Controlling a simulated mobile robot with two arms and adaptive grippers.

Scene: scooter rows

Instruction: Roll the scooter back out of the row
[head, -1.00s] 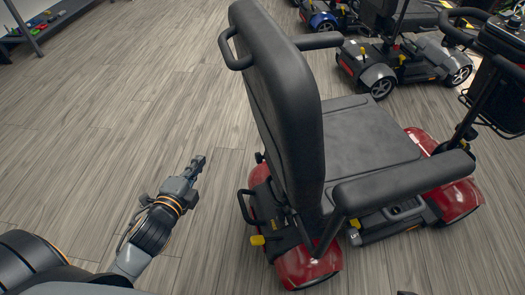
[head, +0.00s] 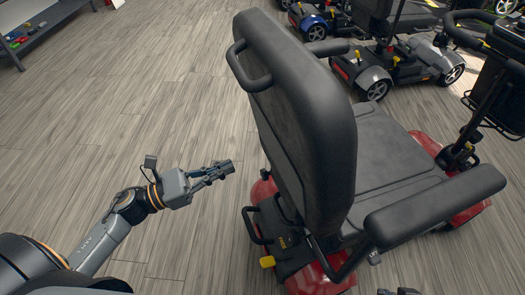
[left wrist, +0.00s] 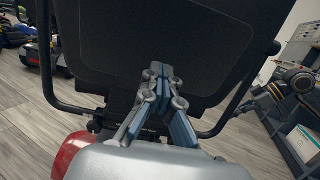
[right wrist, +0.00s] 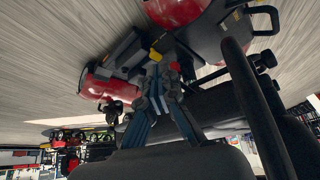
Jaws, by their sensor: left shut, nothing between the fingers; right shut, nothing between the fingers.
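The red scooter (head: 312,275) stands in the middle right of the head view, its black seat back (head: 300,110) towards me. A black handle loop (head: 246,68) sticks out from the seat back, and a yellow lever (head: 267,262) shows low at the rear. My left gripper (head: 226,168) is shut and empty, left of the seat back and apart from it. In the left wrist view its fingertips (left wrist: 160,72) point at the dark seat back (left wrist: 110,45). My right gripper (right wrist: 163,78) is shut and empty in the right wrist view, with the red body (right wrist: 178,10) beyond it.
Other scooters stand in a row at the back right, including a grey one (head: 425,55) and a blue one (head: 316,30). A low shelf (head: 45,30) with small coloured items is at the far left. The wooden floor (head: 110,110) left of the scooter is clear.

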